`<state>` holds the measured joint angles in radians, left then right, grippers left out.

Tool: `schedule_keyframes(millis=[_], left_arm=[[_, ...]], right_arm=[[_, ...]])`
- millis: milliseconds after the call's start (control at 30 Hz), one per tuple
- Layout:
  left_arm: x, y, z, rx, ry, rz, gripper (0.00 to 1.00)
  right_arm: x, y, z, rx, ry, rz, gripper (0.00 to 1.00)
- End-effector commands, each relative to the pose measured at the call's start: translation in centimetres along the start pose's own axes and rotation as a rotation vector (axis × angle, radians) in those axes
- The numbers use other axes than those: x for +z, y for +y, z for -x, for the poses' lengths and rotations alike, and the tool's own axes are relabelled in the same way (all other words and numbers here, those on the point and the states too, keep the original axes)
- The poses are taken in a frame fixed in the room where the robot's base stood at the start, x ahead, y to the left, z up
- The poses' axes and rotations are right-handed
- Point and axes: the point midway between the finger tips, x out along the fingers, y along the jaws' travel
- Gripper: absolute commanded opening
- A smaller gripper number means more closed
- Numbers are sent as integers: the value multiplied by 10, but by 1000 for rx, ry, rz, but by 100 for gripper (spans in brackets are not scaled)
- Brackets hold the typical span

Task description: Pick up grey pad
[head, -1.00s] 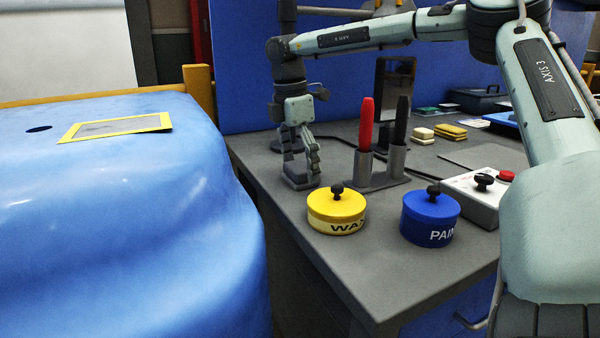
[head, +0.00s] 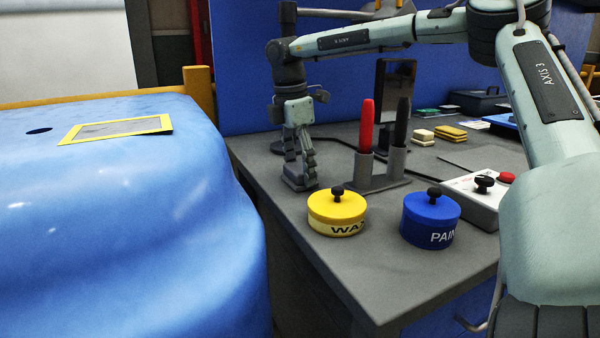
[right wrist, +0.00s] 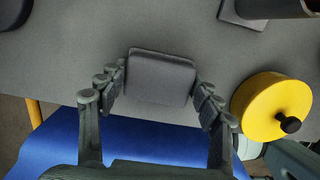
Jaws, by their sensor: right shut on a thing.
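The grey pad (right wrist: 160,78) is a small dark grey block between the fingers of my right gripper (right wrist: 160,92) in the right wrist view. One finger presses at each side of it. In the head view my right gripper (head: 299,184) points down at the left edge of the grey bench, with the pad low between its fingertips. I cannot tell whether the pad still touches the bench top. My left gripper is not in view.
A yellow WAX tin (head: 337,212) and a blue PAINT tin (head: 430,220) stand to the right. A holder (head: 377,178) with red and black handles is close by. A white box (head: 478,200) has a red button. A glossy blue panel (head: 120,220) fills the left.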

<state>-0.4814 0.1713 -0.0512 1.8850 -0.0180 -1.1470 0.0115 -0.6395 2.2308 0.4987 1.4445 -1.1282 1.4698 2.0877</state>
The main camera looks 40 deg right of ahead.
Motion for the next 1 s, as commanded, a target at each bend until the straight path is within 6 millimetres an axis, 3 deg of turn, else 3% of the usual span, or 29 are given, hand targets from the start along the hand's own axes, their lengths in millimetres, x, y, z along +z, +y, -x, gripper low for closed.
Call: schedule_keyframes(millis=[167, 367, 800, 1000], left_arm=[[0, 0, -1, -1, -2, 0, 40], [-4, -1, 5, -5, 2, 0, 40], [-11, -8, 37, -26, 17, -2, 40], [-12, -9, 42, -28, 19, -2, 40]], right_arm=[[1, 0, 7, 0, -1, -1, 24], [4, 1, 38, 3, -3, -1, 24], [-69, -42, 103, 1, -3, 2, 24], [-86, -51, 118, -1, -1, 1, 24]])
